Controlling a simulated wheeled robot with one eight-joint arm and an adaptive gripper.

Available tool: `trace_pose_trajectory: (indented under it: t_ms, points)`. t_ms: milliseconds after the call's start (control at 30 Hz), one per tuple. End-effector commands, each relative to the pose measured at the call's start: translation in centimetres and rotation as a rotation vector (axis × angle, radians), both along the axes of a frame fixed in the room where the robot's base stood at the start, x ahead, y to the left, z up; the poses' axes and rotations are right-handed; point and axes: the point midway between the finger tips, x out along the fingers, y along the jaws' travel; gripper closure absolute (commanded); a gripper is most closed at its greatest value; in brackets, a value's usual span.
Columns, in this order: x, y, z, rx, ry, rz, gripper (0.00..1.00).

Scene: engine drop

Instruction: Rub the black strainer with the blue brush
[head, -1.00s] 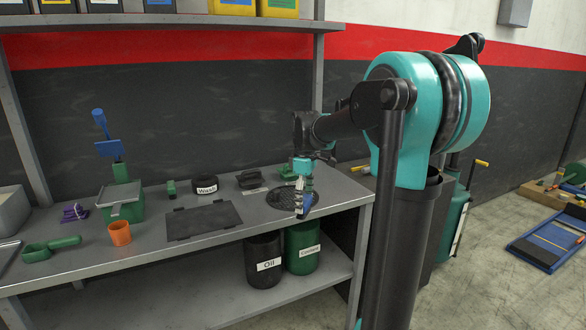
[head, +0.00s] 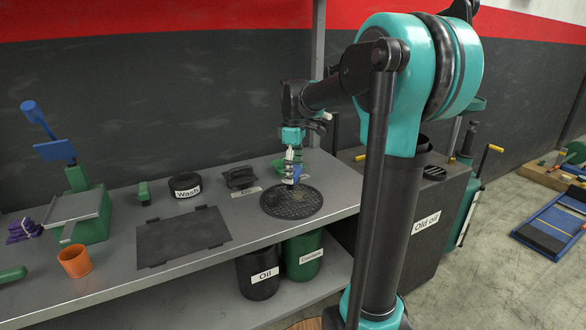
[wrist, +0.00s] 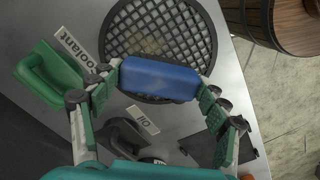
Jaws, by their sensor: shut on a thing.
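The black strainer (head: 291,203) is a round mesh disc lying flat at the bench's right end. It also shows in the wrist view (wrist: 190,37), with a brownish patch on its mesh. My gripper (head: 292,178) is over the strainer's back part in the head view. It is shut on the blue brush (head: 298,172), whose blue block lies between both fingers in the wrist view (wrist: 158,78) and overlaps the strainer's near edge. The brush's underside is hidden, so I cannot tell whether it touches the mesh.
A green-handled object (wrist: 50,75) and a black-handled one (head: 239,178) lie beside the strainer. A Wash container (head: 185,185), a dark flat plate (head: 185,237) and an orange cup (head: 75,261) stand further left. Oil (head: 258,273) and coolant (head: 303,257) bins are below.

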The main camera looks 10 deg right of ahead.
Motion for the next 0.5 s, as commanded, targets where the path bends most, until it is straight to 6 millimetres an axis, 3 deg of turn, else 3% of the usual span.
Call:
trace_pose_trajectory:
  t_ms: [267,500]
  points:
    - [0.0,-0.1,-0.3,0.000,0.000,0.000,0.48]
    - [0.0,-0.1,-2.3,0.000,0.000,0.000,0.48]
